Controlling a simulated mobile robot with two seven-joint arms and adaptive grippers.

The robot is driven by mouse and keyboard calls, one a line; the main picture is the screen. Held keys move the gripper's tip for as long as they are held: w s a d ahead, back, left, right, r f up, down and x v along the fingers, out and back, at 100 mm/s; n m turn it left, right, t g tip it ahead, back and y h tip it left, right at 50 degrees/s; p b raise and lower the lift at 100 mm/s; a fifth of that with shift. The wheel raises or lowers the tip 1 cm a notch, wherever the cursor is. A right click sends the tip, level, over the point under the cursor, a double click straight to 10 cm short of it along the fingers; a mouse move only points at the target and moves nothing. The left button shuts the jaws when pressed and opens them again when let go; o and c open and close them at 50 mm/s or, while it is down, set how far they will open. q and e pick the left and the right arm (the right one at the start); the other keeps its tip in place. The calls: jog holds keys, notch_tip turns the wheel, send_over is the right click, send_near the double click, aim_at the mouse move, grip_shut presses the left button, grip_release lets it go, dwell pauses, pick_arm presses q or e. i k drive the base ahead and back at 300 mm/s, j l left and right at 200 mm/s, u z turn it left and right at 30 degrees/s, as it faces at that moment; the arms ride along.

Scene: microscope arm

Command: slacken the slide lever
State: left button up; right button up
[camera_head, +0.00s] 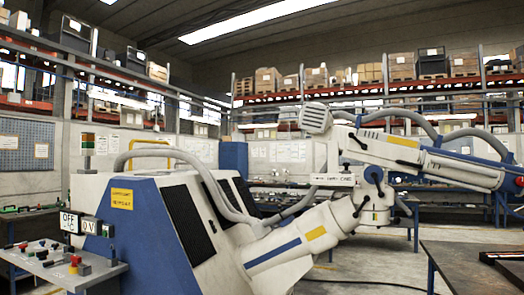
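I cannot pick out a slide lever or a microscope arm for certain in the head view. Neither of my grippers shows. A large white and blue machine (150,215) fills the left and middle, with a thick jointed white and blue arm (400,155) reaching to the right edge. A small black handle-like part (365,200) sits near its joint, too small to identify. A control panel (75,265) with several knobs and a red button stands at the lower left, by signs reading OFF and 0 V.
Shelves with cardboard boxes (400,66) line the back wall. Open floor (370,266) lies between the machine and the table.

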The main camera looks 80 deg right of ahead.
aim_at(352, 134)
jog(key=z, duration=2.15)
jog(key=i+z, duration=0.1)
jog(key=z, duration=0.65)
jog(key=i+j+z, duration=0.1)
jog(key=z, duration=0.3)
jog(key=i+j, duration=0.35)
